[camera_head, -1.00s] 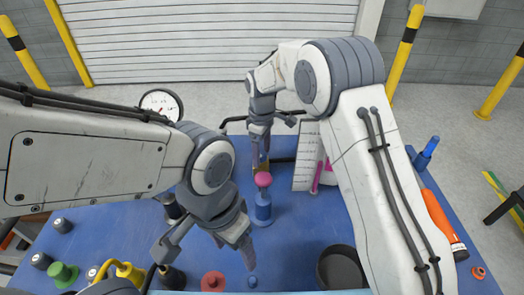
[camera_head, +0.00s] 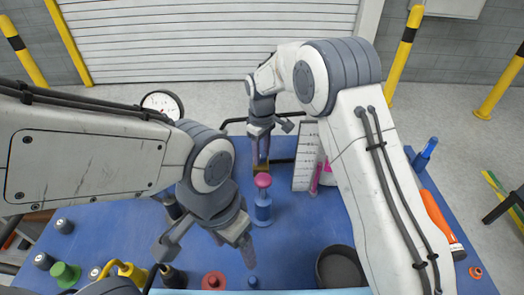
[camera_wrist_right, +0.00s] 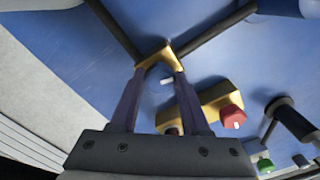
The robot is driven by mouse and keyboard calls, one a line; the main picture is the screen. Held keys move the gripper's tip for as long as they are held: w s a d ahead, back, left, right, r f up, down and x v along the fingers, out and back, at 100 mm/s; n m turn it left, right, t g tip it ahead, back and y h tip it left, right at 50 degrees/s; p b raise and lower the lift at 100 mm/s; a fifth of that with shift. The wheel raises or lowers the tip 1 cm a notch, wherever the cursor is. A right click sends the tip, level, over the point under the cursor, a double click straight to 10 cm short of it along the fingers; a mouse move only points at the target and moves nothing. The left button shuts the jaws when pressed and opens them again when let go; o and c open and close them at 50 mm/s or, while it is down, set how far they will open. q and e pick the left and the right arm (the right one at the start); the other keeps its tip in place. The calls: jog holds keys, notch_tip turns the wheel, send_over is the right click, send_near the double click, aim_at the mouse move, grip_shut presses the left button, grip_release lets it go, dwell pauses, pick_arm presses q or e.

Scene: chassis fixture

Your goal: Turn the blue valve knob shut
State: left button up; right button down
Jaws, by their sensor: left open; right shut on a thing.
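The blue valve knob (camera_wrist_right: 157,80) has a small white mark and shows between the fingers of my right gripper (camera_wrist_right: 160,73) in the right wrist view. It sits at a brass valve body (camera_wrist_right: 160,56) on a dark pipe. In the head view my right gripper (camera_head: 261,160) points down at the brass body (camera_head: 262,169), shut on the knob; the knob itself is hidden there. My left gripper (camera_head: 205,260) is open and empty above the blue table, near its front.
A blue bottle-like item (camera_head: 263,210) with a pink ball top stands just in front of my right gripper. A white scale plate (camera_head: 306,160) stands to its right. A second brass body with a red knob (camera_wrist_right: 232,113) is near the fingers. A black bowl (camera_head: 340,268) lies front right.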

jog(key=m+p, duration=0.1)
jog(key=m, duration=0.2)
jog(key=shift+a+r+m, duration=0.1)
jog(key=shift+m, duration=0.3)
jog(key=m+p, duration=0.1)
jog(key=m, duration=0.2)
jog(key=shift+m, duration=0.3)
jog(key=m, duration=0.4)
jog(key=shift+a+p, duration=0.1)
jog(key=shift+p, duration=0.3)
jog(key=shift+m, duration=2)
jog(key=shift+c, duration=1.9)
grip_release()
